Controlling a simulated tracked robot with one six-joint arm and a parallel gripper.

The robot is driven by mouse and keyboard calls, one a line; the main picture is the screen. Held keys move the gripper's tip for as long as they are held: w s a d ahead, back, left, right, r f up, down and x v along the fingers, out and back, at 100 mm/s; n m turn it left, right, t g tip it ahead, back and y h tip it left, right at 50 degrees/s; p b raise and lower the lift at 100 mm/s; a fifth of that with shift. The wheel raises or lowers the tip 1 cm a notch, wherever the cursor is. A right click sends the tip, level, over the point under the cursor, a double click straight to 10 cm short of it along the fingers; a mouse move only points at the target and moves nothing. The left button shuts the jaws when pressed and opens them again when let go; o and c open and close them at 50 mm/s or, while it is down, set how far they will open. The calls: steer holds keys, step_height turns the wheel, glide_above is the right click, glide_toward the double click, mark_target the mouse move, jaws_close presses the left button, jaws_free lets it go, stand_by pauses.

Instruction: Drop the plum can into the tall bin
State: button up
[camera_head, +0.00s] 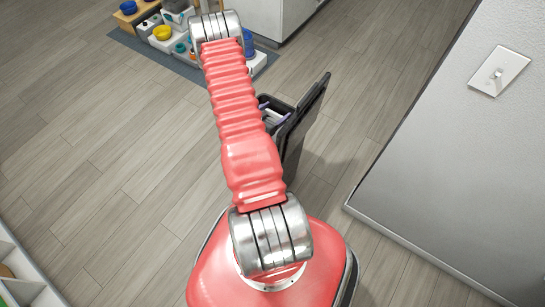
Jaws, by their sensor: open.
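A tall dark bin (292,150) stands on the floor just right of my arm, with its dark lid (312,105) raised. My arm hides much of its left side. Something pale and purplish (272,114) shows inside its opening, too small to identify. I cannot make out the plum can in this view. My red arm stretches up and away to a silver joint near the top edge. My gripper itself does not show.
A grey mat (190,68) at the top left holds white containers, a yellow bowl (162,33) and blue items. A white cabinet (285,18) stands behind. A wall (460,170) borders the right; a white shelf (25,270) sits bottom left. Left floor is clear.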

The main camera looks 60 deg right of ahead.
steer(key=v, duration=1.3)
steer(key=shift+a+r, duration=0.15)
steer(key=shift+a, duration=0.2)
steer(key=shift+w, duration=0.1)
stand_by(0.8)
